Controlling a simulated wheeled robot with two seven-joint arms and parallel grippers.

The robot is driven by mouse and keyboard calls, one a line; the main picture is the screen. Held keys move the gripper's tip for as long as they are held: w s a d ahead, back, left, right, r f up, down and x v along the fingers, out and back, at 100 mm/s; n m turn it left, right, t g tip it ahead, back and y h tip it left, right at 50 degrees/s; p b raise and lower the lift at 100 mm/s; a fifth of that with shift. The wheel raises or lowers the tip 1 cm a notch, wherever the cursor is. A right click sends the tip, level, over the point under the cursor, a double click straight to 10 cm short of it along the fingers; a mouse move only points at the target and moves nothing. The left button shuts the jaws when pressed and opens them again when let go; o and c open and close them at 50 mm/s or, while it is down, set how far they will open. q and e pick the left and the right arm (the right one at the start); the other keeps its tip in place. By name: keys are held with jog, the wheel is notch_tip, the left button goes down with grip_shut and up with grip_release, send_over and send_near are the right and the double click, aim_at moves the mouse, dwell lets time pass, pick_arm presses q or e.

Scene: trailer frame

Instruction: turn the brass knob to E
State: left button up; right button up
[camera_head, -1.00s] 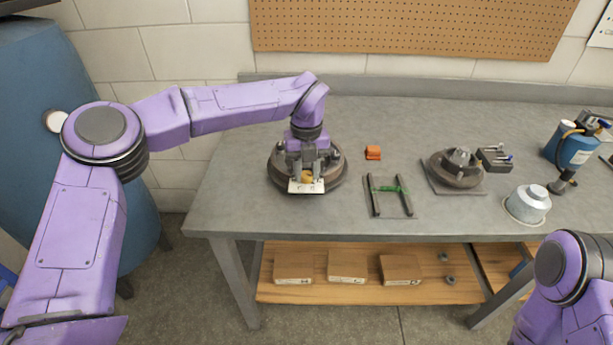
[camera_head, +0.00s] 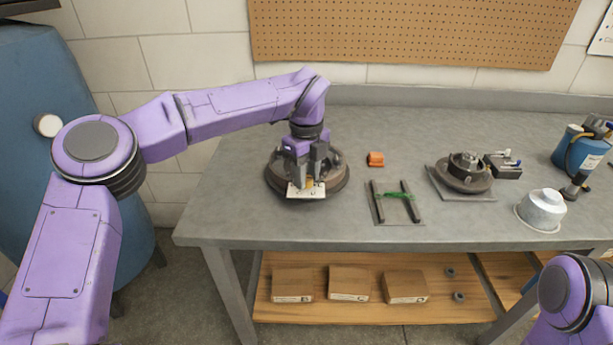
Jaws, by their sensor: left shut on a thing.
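The brass knob (camera_head: 310,183) is a small yellow piece on a white marked plate (camera_head: 306,193), at the front of a round dark brown fixture (camera_head: 278,187) on the left of the bench. My left gripper (camera_head: 309,180) reaches down over the fixture and is shut on the knob. Its fingers hide part of the knob and fixture. The letters on the plate are too small to read, so the knob's setting cannot be told. My right arm shows only at the lower right corner; its gripper is out of view.
Boxes (camera_head: 348,284) lie on the lower shelf.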

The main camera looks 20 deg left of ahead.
dwell(0.4)
pick_arm(q)
jog(key=o, duration=1)
jog(key=shift+o, duration=0.2)
notch_tip(320, 180, up, 10)
jog(key=shift+r+p, duration=0.25)
jog(key=shift+p, duration=0.1)
